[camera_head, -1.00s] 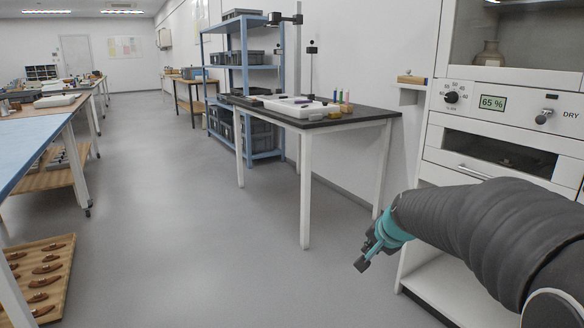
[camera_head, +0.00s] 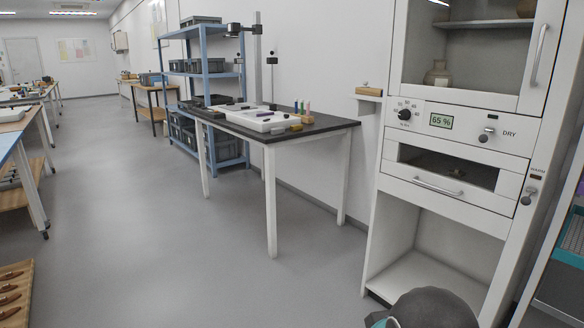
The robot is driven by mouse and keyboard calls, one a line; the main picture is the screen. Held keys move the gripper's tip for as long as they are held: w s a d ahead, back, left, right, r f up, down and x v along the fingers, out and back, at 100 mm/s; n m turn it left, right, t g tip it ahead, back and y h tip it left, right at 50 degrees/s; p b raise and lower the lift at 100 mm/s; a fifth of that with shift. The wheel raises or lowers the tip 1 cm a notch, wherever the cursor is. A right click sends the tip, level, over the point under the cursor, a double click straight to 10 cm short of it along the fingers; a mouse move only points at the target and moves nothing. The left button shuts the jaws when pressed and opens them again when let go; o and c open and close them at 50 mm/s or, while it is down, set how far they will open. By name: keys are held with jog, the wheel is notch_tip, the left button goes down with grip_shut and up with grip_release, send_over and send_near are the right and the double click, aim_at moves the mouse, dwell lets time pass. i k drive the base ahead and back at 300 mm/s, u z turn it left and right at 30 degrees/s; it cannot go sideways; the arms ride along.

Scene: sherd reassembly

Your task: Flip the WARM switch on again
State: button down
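The WARM switch (camera_head: 527,196) is a small metal toggle on the right frame of the white cabinet, beside the drawer. A small label and a dark reddish indicator (camera_head: 536,178) sit just above it. The lever seems to hang downward, but it is too small to be sure of its setting. The white cabinet (camera_head: 455,206) carries a 65 % display (camera_head: 441,121), a black dial (camera_head: 405,114) and a DRY switch (camera_head: 486,134). My arm shows only as a dark rounded piece at the bottom edge, with a teal sliver beside it. My gripper's fingers are out of view, well below the switch.
A dark-topped table (camera_head: 277,134) with a white tray (camera_head: 254,119) stands left of the cabinet. A blue shelf rack (camera_head: 206,94) is behind it. A shelving unit (camera_head: 560,290) stands close at the right edge. The grey floor (camera_head: 165,230) in the middle is clear.

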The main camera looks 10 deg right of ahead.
aim_at(524, 201)
jog(key=z, duration=1.45)
jog(key=k, duration=0.65)
jog(key=z, duration=0.25)
jog(key=i, duration=1.05)
jog(key=u, duration=0.35)
